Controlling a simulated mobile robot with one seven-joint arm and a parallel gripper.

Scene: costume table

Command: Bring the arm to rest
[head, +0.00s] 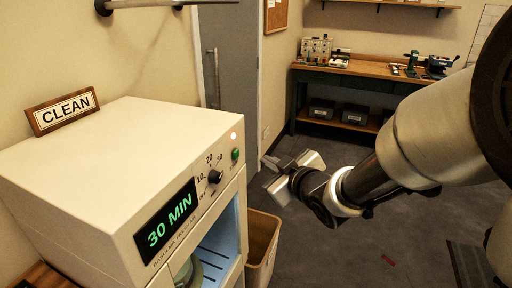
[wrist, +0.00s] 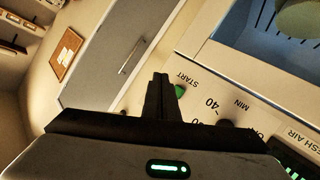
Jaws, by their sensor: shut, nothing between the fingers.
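My arm reaches in from the right in the head view, and my gripper (head: 268,174) is at its end, in the air to the right of the white cabinet's front. In the wrist view my gripper (wrist: 162,84) has its fingers together with nothing between them. The fingers show in front of the cabinet panel, beside the green START button (wrist: 179,91). I cannot tell from the wrist view how far they are from the panel; in the head view a gap shows between them.
The white cabinet (head: 130,150) carries a CLEAN sign (head: 62,110) and a display (head: 168,221) reading 30 MIN. Its lower front is open and lit. A tan bin (head: 262,245) stands beside it. A workbench (head: 375,72) stands at the back. Floor (head: 340,255) below my arm is mostly clear.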

